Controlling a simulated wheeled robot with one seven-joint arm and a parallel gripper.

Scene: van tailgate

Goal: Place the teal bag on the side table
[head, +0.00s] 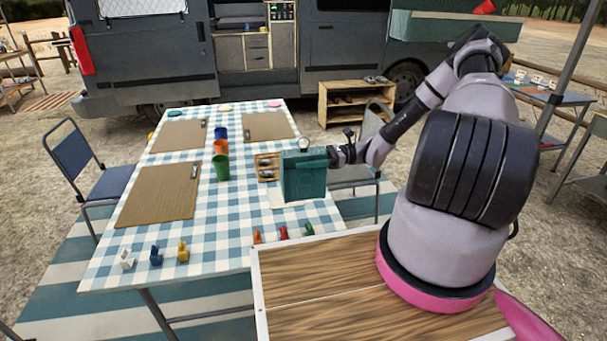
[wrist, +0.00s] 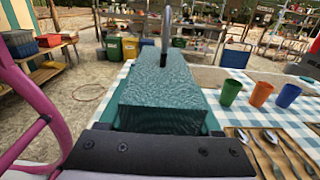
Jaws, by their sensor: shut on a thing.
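The teal bag (head: 304,178) is boxy and upright at the right edge of the checked table (head: 236,222), over a white sheet or mat. I cannot tell whether its base touches the table. My gripper (head: 334,156) reaches in from the right and is shut on the bag near its upper right side. In the wrist view the bag (wrist: 160,100) fills the middle, close beyond the dark gripper body; the fingertips are hidden. A blue-topped table (head: 548,94) stands far right, partly behind my arm; I cannot tell if it is the side table.
Blue, orange and green cups (head: 221,168) and a cutlery tray (head: 267,168) are left of the bag. Small coloured figures stand along the near edge. A wood-topped surface (head: 320,285) lies in front. Chairs flank the checked table; a low shelf (head: 352,100) stands by the van.

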